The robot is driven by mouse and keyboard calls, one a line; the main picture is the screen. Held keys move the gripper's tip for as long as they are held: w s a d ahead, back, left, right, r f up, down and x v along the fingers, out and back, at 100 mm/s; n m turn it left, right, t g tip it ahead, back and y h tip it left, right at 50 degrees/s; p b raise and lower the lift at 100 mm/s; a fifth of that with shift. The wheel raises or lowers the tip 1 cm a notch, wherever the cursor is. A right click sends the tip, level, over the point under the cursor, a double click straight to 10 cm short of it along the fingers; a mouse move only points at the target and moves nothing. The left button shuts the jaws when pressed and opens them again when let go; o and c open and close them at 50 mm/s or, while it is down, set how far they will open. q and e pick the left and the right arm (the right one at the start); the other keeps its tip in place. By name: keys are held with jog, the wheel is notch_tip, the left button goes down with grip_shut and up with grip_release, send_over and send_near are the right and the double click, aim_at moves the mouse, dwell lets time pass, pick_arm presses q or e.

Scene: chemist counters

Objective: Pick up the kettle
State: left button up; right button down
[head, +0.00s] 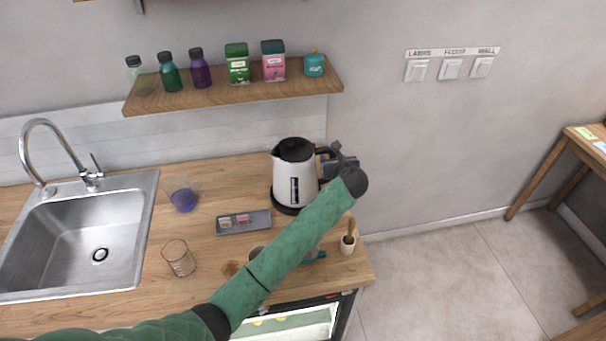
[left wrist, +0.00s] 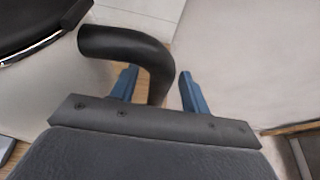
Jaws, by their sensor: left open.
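The kettle (head: 295,180), white with a black lid and black base, stands upright on the wooden counter. Its black handle (head: 326,153) points right, towards my left gripper (head: 338,160). In the left wrist view the handle (left wrist: 128,45) curves down between the two blue fingers of my left gripper (left wrist: 155,88), which are apart. A gap shows between the handle and the right finger; contact with the left finger cannot be told. The kettle's pale body (left wrist: 45,95) is at the left there. My right gripper is in neither view.
A grey tray (head: 232,228), a glass of blue liquid (head: 183,198), an empty glass (head: 178,262) and a mortar with pestle (head: 347,245) stand on the counter (head: 215,180). A sink (head: 50,250) is at left. A shelf (head: 240,95) with bottles and tins hangs above.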

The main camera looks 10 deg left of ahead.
pick_arm(q)
jog(key=shift+x, duration=0.95)
jog(key=shift+s, duration=0.15)
jog(key=c, duration=1)
grip_shut()
jog(key=shift+a, duration=0.1)
